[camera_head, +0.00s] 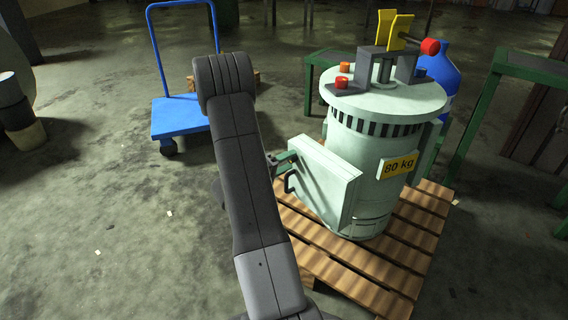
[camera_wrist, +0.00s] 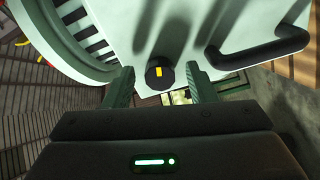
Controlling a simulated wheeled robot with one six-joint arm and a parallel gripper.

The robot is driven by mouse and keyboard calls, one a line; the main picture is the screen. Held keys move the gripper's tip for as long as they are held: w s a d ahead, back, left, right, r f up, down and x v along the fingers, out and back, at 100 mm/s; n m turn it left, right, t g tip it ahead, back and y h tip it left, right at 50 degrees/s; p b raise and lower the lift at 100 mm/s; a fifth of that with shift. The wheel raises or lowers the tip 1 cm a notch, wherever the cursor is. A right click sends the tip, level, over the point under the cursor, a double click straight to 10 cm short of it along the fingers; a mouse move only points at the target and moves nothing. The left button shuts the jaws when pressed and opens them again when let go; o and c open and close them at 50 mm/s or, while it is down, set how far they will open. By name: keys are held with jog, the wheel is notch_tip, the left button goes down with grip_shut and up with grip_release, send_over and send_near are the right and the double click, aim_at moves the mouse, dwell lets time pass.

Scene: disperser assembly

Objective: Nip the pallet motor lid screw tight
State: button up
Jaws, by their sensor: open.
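The pale green motor (camera_head: 370,140) with an "80 kg" label stands upright on a wooden pallet (camera_head: 410,245). Its flat pale lid (camera_head: 325,185) stands out from the left side of the body; I cannot tell if it is fully closed. In the wrist view, the lid screw (camera_wrist: 160,74) is a round black knob with a yellow mark on the lid (camera_wrist: 190,22). My gripper (camera_wrist: 159,70) is open, its green fingers on either side of the screw, with gaps showing. In the head view, a bit of my gripper (camera_head: 284,158) shows at the lid's left edge.
A black bar handle (camera_wrist: 262,50) is on the lid right of the screw. Yellow and red fittings (camera_head: 395,35) top the motor. A blue trolley (camera_head: 185,115), blue container (camera_head: 440,75) and green-framed table (camera_head: 535,65) stand around. Floor at left front is clear.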

jog(key=p+v, duration=0.3)
jog(key=v, duration=1)
jog(key=shift+s+a, duration=0.2)
jog(key=shift+a, duration=0.1)
jog(key=b+x, duration=0.3)
jog(key=x, duration=1)
jog(key=shift+w+d, duration=0.2)
jog(key=shift+d, duration=0.1)
jog(key=shift+a, duration=0.1)
